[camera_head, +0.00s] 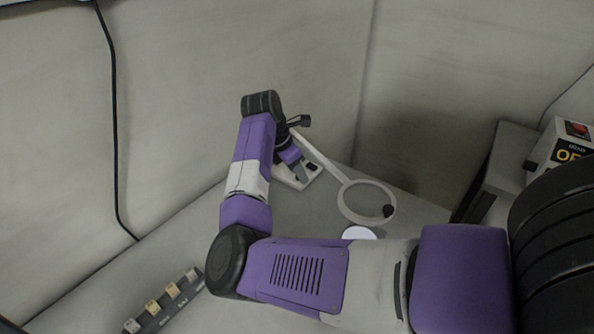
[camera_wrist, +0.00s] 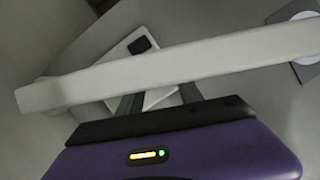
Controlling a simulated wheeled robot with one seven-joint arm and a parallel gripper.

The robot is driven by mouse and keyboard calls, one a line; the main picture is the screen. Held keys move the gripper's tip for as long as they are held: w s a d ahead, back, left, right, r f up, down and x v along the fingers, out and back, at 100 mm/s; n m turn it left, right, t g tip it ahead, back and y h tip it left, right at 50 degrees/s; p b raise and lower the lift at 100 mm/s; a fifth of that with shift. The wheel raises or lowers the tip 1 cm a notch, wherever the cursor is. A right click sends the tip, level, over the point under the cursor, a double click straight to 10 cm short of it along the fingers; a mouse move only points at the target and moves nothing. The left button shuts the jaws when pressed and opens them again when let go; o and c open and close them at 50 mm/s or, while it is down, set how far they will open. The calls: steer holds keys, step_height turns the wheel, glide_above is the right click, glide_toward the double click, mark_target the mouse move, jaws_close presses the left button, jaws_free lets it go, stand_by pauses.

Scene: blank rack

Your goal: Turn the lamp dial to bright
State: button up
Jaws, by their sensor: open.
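My gripper (camera_head: 301,170) points down at the base. In the wrist view, the lamp arm (camera_wrist: 190,62) crosses in front of my gripper (camera_wrist: 158,95) and hides its fingertips. The two dark fingers stand apart. Beyond the arm lies the white base with a black piece (camera_wrist: 140,45); I cannot tell whether this is the dial. I cannot read any dial setting.
A dark strip with several small coloured blocks (camera_head: 162,302) lies at the lower left. A white disc (camera_head: 358,233) lies below the ring. A boxy device with a red button (camera_head: 577,129) stands at the right. Walls close in behind the lamp; a black cable (camera_head: 115,120) hangs at left.

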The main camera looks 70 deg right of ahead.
steer(key=shift+c, duration=0.2)
jaws_close()
steer(key=shift+n+t, duration=0.3)
steer(key=shift+n, duration=0.5)
steer(key=shift+o, duration=0.2)
jaws_free()
steer(key=shift+r, duration=0.1)
steer(key=v, duration=0.7)
steer(key=shift+a+r, duration=0.25)
steer(key=shift+r, duration=0.05)
